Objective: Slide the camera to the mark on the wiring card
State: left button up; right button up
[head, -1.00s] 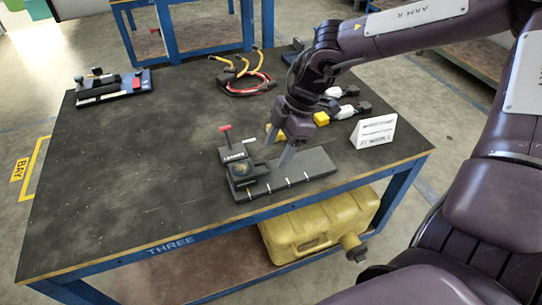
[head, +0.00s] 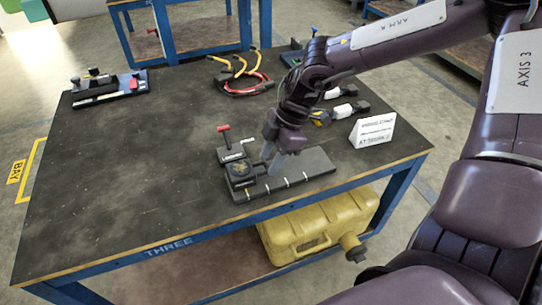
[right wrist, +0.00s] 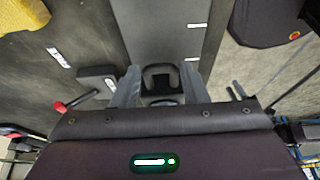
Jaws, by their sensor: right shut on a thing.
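The camera, a small dark block with a round top (head: 241,170), sits at the left end of a grey rail (head: 318,162) in the head view. White tick marks run along the rail's front edge. My right gripper (head: 269,163) is low over the rail at the camera's right side, shut on its black grip piece. In the right wrist view this dark piece (right wrist: 161,77) sits between the two fingers. The white wiring card (head: 373,130) stands folded behind the rail's right end; its print is too small to read. My left gripper is out of view.
A red-knobbed lever (head: 224,129) and a labelled block stand behind the camera. Cables (head: 240,80) and connectors (head: 343,110) lie farther back. A black device (head: 108,87) is at the far left. The table's left and middle are clear. A yellow case (head: 318,222) is below.

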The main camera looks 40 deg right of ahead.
grip_shut()
jog(key=shift+d, duration=0.25)
jog(key=d, duration=0.2)
jog(key=s+d+p, duration=0.1)
jog(key=d, duration=0.1)
jog(key=shift+r, duration=0.1)
jog(key=shift+s+d, duration=0.1)
jog(key=shift+d, duration=0.15)
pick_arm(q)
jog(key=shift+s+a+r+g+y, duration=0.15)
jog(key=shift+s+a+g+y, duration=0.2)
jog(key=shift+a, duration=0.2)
pick_arm(e)
jog(key=o, duration=1.2)
grip_release()
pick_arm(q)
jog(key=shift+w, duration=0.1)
